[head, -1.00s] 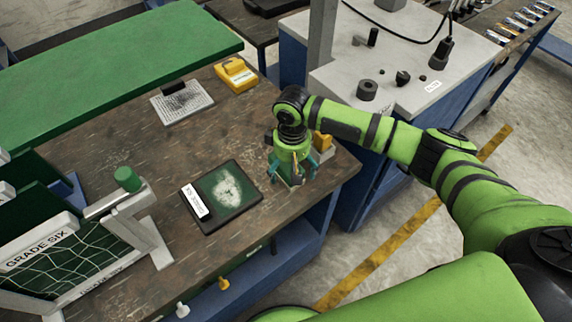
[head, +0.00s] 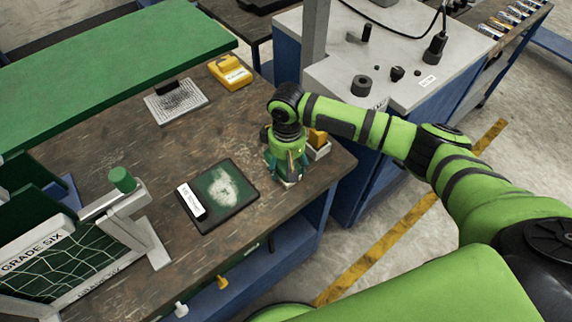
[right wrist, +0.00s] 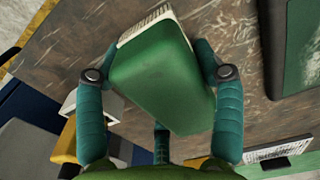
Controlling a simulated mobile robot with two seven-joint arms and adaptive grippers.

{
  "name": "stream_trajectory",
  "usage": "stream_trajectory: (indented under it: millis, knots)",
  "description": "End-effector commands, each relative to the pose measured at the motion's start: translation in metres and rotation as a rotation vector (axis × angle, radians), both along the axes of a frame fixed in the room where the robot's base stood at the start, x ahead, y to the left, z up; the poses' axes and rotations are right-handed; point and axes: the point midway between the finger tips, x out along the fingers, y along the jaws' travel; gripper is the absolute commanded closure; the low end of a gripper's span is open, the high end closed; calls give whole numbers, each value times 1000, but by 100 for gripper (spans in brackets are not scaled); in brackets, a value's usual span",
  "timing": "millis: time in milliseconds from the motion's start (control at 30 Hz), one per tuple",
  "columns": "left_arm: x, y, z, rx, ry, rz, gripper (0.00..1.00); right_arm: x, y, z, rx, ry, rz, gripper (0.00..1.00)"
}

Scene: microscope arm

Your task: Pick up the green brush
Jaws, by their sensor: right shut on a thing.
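The green brush (right wrist: 160,75) fills the middle of the right wrist view, with a green back and pale bristles along its upper left edge. My right gripper (right wrist: 160,95) has its teal fingers on both sides of the brush, shut on it. In the head view my right gripper (head: 287,172) is at the table's right front part, and the brush is mostly hidden under it. I cannot tell whether the brush touches the table. My left gripper is not in view.
A dark slate with a pale smudge (head: 223,190) lies left of my right gripper. A small holder with a yellow block (head: 318,148) stands close on the right. A grey mesh pad (head: 180,105) and a yellow box (head: 230,75) lie farther back. The wooden table (head: 140,160) has clear room between them.

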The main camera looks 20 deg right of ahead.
Motion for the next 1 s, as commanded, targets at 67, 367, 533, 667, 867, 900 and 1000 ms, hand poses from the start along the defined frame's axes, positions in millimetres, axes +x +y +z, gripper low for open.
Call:
stream_trajectory:
  millis: [67,367,533,667,867,900,1000]
  knots:
    - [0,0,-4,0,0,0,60,1,0,8,1,-4,1,67]
    - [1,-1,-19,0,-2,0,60,-16,-34,53,-2,-4,-4,67]
    - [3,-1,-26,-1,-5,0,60,-34,-66,75,-3,-4,-3,67]
    - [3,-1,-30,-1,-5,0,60,-44,-85,89,-1,-3,-2,67]
    - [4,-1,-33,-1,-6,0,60,-52,-100,101,0,-2,-1,68]
    - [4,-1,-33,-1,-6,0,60,-53,-102,102,0,-1,-1,68]
    - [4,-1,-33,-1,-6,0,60,-55,-103,103,0,-1,0,68]
